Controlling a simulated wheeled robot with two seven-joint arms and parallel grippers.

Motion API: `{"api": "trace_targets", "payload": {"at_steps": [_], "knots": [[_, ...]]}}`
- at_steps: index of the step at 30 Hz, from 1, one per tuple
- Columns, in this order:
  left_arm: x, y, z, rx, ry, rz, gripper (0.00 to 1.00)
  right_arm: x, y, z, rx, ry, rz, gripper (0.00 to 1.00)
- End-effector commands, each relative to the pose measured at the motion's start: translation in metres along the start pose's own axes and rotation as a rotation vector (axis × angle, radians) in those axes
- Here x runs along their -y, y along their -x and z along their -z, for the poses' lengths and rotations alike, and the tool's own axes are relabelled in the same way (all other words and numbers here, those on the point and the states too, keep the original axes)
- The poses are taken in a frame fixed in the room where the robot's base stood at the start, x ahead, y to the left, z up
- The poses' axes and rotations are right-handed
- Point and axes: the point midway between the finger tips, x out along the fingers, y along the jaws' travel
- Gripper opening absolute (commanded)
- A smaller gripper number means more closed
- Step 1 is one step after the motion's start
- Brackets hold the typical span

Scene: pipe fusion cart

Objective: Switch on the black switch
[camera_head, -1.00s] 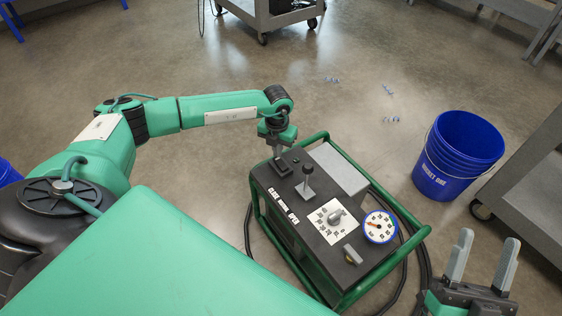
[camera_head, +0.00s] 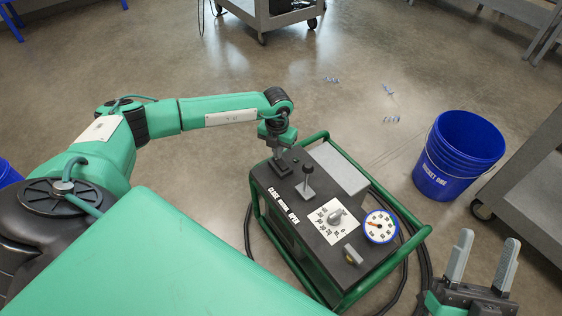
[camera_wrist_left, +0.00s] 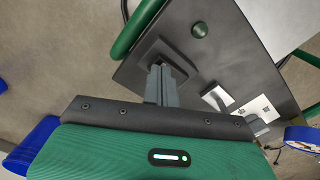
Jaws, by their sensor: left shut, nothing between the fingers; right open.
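The black switch (camera_head: 280,169) sits at the far left corner of the cart's dark panel (camera_head: 303,213). My left gripper (camera_head: 279,155) is shut with nothing in it, pointing down at the switch. In the left wrist view, the shut fingers (camera_wrist_left: 160,84) overlap the dark square base of the switch (camera_wrist_left: 150,50) and hide part of it. The fingertips look very close to it; I cannot tell whether they touch. My right gripper (camera_head: 482,265) is open and empty at the lower right of the head view, away from the panel.
The panel also carries an upright lever (camera_head: 309,177), a dial (camera_head: 336,216), a round gauge (camera_head: 381,226) and a knob (camera_head: 352,255). A green button (camera_wrist_left: 199,29) is beside the switch. A green tube frame (camera_head: 347,157) surrounds the cart. A blue bucket (camera_head: 455,160) stands right.

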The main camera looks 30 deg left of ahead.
Motion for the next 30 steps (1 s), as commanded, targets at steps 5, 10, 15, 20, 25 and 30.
{"api": "trace_targets", "payload": {"at_steps": [5, 10, 15, 20, 25, 30], "knots": [[0.000, -0.003, 0.000, 0.000, 0.000, 0.000, 0.00, 0.000, 0.001, -0.001, 0.000, 0.000, 0.000, 0.54], [0.000, -0.006, 0.000, 0.000, 0.000, 0.000, 0.00, 0.000, 0.002, -0.002, 0.000, 0.000, 0.000, 0.54], [0.000, -0.009, 0.000, 0.000, 0.000, 0.000, 0.00, 0.000, 0.003, -0.003, 0.000, 0.000, 0.000, 0.54], [0.000, -0.011, 0.000, 0.000, 0.000, 0.000, 0.00, 0.000, 0.004, -0.004, 0.000, 0.000, 0.000, 0.54], [0.000, -0.007, 0.000, 0.000, -0.001, 0.000, 0.00, 0.000, 0.002, -0.002, 0.000, 0.000, 0.000, 0.54], [0.000, 0.005, 0.000, 0.000, 0.000, 0.000, 0.00, 0.001, -0.005, 0.006, 0.000, 0.000, 0.000, 0.54]]}}
